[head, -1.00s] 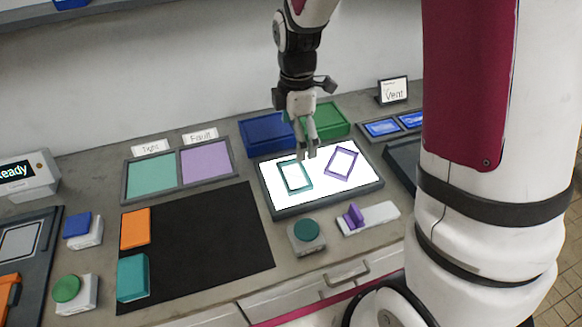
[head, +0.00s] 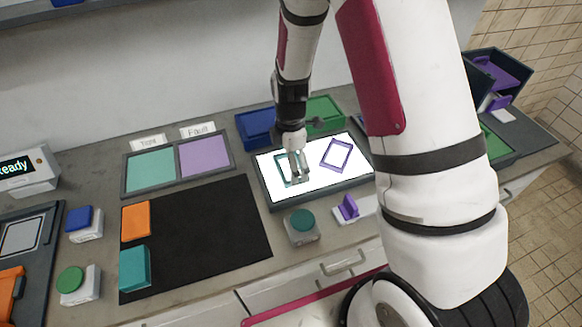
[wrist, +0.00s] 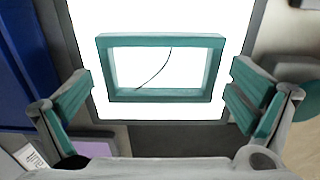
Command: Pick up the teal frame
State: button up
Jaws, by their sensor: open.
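The teal frame (wrist: 160,96) is a hollow rectangle lying on a lit white panel (wrist: 215,20). A thin dark curved line shows across its opening in the wrist view. In the head view the teal frame (head: 281,168) is partly hidden behind my gripper (head: 298,172). In the wrist view my gripper (wrist: 160,95) is open, with one finger to the left and one to the right of the frame. Gaps show between the fingers and the frame, and nothing is held. I cannot tell how high the fingertips are above the panel.
A purple frame (head: 336,155) lies on the same panel, to the right. Blue (head: 254,130) and green (head: 325,110) bins stand behind the panel. A round teal button (head: 302,221) and a purple switch (head: 348,207) sit in front. A black mat (head: 205,235) lies to the left.

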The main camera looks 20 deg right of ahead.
jog(key=shift+f, duration=0.2)
jog(key=c, duration=0.9)
jog(key=shift+r, duration=0.15)
